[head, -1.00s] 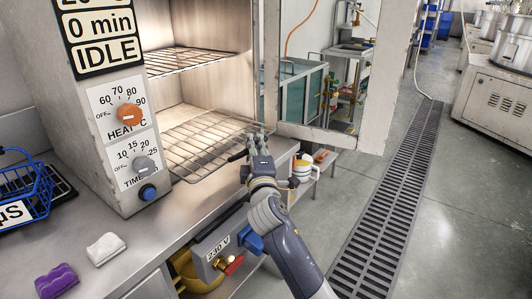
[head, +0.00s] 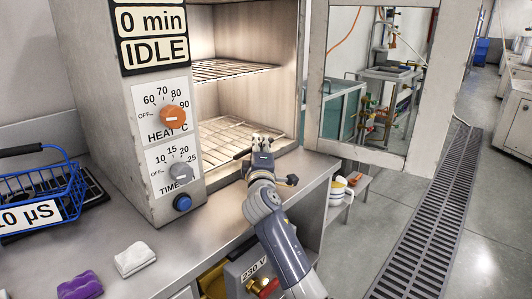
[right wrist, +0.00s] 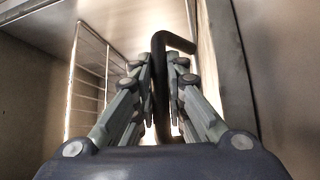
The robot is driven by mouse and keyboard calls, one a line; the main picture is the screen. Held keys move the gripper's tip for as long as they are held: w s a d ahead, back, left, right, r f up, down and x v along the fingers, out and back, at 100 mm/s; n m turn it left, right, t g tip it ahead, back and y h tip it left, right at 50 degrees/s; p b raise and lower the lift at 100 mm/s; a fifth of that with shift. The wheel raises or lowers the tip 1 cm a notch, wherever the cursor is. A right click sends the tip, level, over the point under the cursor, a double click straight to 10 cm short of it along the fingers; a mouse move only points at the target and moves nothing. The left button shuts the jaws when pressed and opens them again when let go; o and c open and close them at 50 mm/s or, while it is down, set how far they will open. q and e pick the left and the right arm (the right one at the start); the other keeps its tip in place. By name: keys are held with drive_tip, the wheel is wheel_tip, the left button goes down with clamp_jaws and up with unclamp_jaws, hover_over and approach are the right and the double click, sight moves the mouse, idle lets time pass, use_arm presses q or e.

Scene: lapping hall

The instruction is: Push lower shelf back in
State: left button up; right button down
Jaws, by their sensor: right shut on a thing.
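The lower shelf (head: 222,138) is a wire rack inside the lit oven chamber. Its front part lies near the chamber's front opening, partly hidden by my right gripper. My right gripper (head: 262,140) is at the shelf's front. In the right wrist view, its fingers (right wrist: 163,100) are closed around a dark bent bar (right wrist: 160,75), apparently a handle at the shelf's front. Shelf wires (right wrist: 88,75) show to the left of the fingers there. My left gripper is not in view.
The upper shelf (head: 232,70) sits inside the chamber above. The oven door (head: 318,75) stands open at the right. A control panel (head: 165,130) is left of the opening. A blue basket (head: 40,190), a white cloth (head: 134,259) and a purple one (head: 80,287) lie on the counter.

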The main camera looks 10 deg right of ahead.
drive_tip(key=shift+w+a, duration=0.4)
drive_tip(key=shift+w, duration=0.05)
drive_tip(key=c, duration=1.6)
unclamp_jaws()
drive_tip(key=shift+s, duration=0.1)
drive_tip(key=s, duration=0.4)
drive_tip(key=s+a+f, duration=0.1)
drive_tip(key=s, duration=0.6)
drive_tip(key=shift+s+a+f, duration=0.25)
drive_tip(key=shift+s+f, duration=0.05)
drive_tip(key=shift+f, duration=0.05)
